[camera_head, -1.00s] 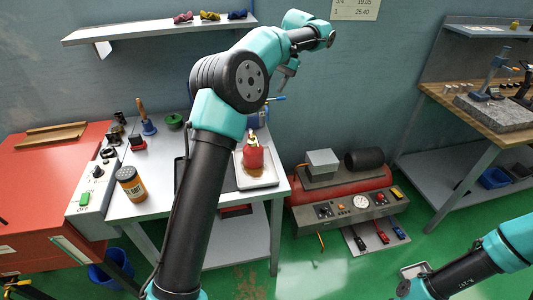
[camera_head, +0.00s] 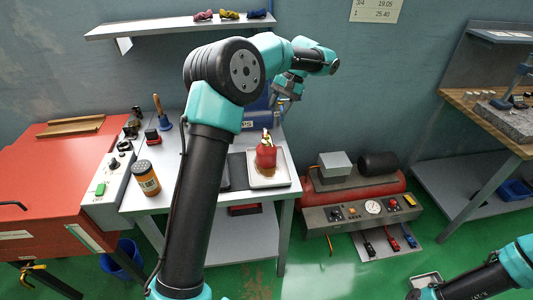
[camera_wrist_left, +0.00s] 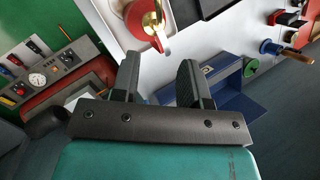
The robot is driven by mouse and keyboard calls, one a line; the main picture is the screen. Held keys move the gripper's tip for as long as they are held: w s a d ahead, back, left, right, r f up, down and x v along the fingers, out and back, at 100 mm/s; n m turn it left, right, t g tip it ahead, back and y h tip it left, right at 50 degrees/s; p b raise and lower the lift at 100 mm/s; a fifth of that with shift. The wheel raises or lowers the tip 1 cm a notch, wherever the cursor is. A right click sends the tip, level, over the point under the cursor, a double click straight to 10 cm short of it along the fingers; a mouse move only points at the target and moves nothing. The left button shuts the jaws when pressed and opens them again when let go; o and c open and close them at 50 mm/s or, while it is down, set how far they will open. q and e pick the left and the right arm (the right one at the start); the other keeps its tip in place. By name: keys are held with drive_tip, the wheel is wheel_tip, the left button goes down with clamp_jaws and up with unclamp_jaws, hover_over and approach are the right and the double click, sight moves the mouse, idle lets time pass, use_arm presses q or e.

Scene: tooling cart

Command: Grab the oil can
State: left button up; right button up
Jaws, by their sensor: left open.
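The oil can (camera_head: 266,157), red with a brass top, stands upright on a white tray (camera_head: 284,181) at the right of the grey workbench. My left gripper (camera_head: 278,101) is open and empty, above and behind the can in the head view. In the left wrist view the two fingers (camera_wrist_left: 160,82) are apart with nothing between them. There the can (camera_wrist_left: 148,20) shows at the top, beyond the fingertips and partly cut off by the frame. My right arm shows at the lower right of the head view, but its gripper is not seen.
An orange-labelled jar (camera_head: 146,178), a blue hand bell (camera_head: 163,122) and a dark panel stand left of the can. A blue bin (camera_wrist_left: 222,100) sits near the fingers. A red compressor (camera_head: 355,190) stands right of the bench; a shelf (camera_head: 180,25) hangs above.

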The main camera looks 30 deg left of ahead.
use_arm(q)
drive_tip(key=shift+x, duration=2.3)
hover_over(268, 149)
drive_tip(key=w, duration=0.2)
drive_tip(key=shift+s+a+f, duration=0.1)
drive_tip(key=shift+a+f, duration=0.1)
drive_tip(key=shift+f, duration=1)
drive_tip(key=shift+a+f, duration=0.2)
drive_tip(key=shift+f, duration=0.95)
clamp_jaws()
